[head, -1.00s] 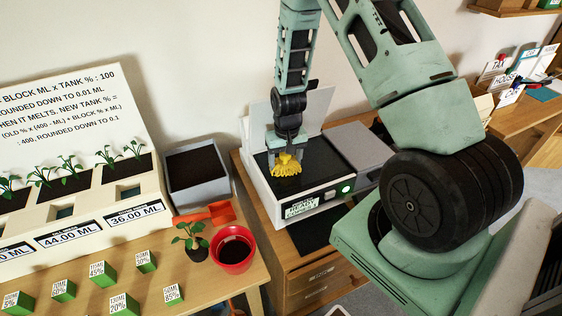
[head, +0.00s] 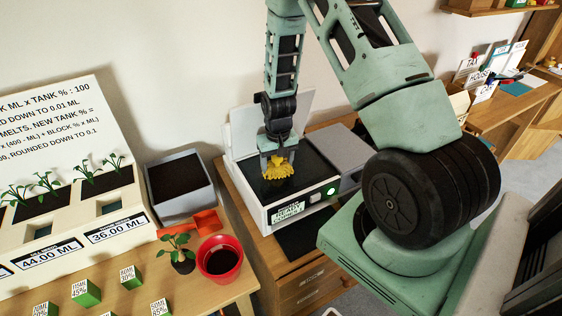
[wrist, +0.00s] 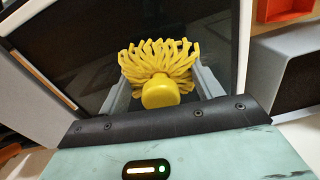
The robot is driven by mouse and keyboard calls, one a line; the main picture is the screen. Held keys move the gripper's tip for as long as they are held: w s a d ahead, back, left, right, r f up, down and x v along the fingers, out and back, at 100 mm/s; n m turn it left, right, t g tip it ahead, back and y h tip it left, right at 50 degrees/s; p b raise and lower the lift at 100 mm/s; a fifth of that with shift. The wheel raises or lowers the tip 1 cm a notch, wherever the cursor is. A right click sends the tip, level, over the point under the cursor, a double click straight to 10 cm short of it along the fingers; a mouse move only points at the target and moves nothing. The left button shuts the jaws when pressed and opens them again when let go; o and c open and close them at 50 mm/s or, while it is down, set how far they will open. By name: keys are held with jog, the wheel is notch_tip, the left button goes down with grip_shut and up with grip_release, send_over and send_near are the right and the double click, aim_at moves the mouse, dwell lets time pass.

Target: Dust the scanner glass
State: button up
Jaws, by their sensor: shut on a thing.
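The scanner (head: 322,191) is a white box with its lid raised at the back. Its dark glass (head: 308,171) faces up, and it also shows in the wrist view (wrist: 85,75). My gripper (head: 277,165) is shut on a yellow duster (head: 280,171) with stringy strands. In the wrist view the duster (wrist: 160,72) sits between the two grey fingers, its rounded yellow end toward my wrist. The duster is over the glass, toward its left part in the head view. I cannot tell whether the strands touch the glass. A small display and a green light (head: 330,190) show on the scanner's front.
A grey box (head: 343,149) stands right of the scanner. To the left are a soil-filled grey bin (head: 205,203), an orange tray (head: 205,222), a red pot (head: 237,262), a seedling (head: 180,252) and several green blocks (head: 88,294). A desk with cards (head: 480,72) is at far right.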

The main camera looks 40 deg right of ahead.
aim_at(257, 180)
jog(key=shift+w+a+f, duration=0.15)
jog(key=shift+a, duration=0.7)
jog(key=shift+w+a+f, duration=0.15)
jog(key=shift+a, duration=0.65)
jog(key=shift+w+a, duration=0.25)
jog(key=shift+a, duration=0.65)
jog(key=shift+w+a, duration=0.2)
jog(key=shift+a, duration=0.7)
notch_tip(257, 180, up, 3)
jog(key=shift+w+a+f+p, duration=0.1)
jog(key=shift+p, duration=1.1)
jog(key=shift+d+r+p, duration=0.15)
jog(key=shift+r+p, duration=0.45)
jog(key=shift+r, duration=0.3)
jog(key=shift+d+r+p, duration=0.15)
jog(key=shift+r+p, duration=0.45)
jog(key=shift+r, duration=0.25)
jog(key=shift+r, duration=0.1)
notch_tip(257, 180, up, 3)
jog(key=shift+w+p, duration=0.1)
jog(key=shift+p, duration=1)
